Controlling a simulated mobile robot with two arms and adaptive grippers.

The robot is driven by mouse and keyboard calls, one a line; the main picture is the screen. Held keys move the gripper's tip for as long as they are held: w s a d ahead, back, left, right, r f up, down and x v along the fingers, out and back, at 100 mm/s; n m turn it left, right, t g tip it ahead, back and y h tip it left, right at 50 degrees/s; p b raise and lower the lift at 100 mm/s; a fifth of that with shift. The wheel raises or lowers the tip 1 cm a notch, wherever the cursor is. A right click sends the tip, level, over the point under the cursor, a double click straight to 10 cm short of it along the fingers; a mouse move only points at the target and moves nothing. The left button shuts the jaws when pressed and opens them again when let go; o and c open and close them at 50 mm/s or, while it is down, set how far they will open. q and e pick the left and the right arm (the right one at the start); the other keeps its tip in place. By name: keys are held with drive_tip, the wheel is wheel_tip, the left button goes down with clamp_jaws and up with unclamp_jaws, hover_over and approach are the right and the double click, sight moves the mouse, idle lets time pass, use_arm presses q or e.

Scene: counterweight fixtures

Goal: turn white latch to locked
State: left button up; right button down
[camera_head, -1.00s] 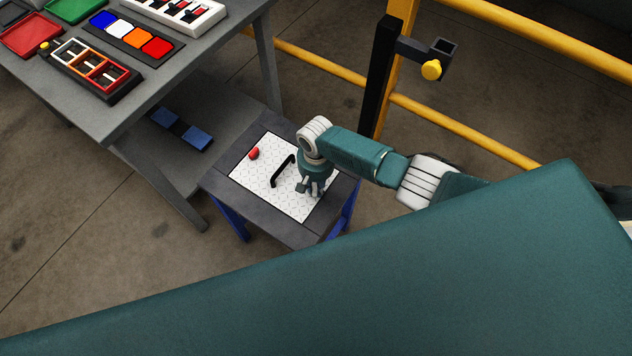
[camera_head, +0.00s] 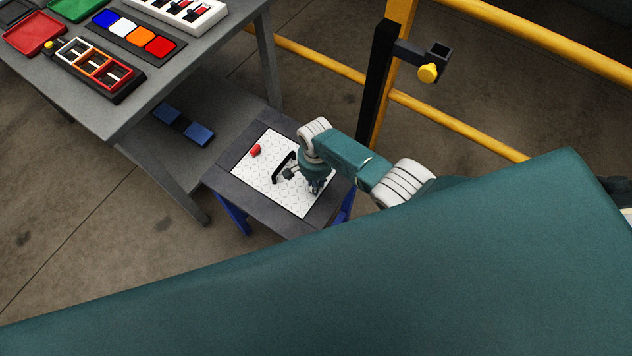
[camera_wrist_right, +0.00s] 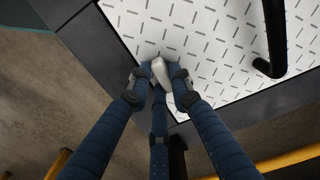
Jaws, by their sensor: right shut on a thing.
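The white latch (camera_wrist_right: 161,72) shows in the right wrist view as a small pale piece near the edge of a white tread-patterned plate (camera_head: 250,171). My right gripper (camera_wrist_right: 160,77) is shut on it, with fingers on both sides. In the head view my right gripper (camera_head: 314,187) reaches down over the plate's right part and hides the latch there. The latch's markings and its locked position cannot be made out. My left gripper is not in view.
A black handle (camera_head: 279,171) and a red block (camera_head: 255,150) are on the plate, left of my gripper. The plate lies in a dark-framed stand (camera_head: 232,188). A grey table (camera_head: 190,72) with trays stands at upper left. A yellow rail (camera_head: 455,124) runs behind.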

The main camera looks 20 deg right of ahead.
drive_tip(key=shift+w, duration=0.1)
idle(0.3)
drive_tip(key=c, duration=1.5)
unclamp_jaws()
drive_tip(key=shift+c, duration=0.2)
drive_tip(key=shift+r, duration=0.15)
wheel_tip(320, 180, up, 12)
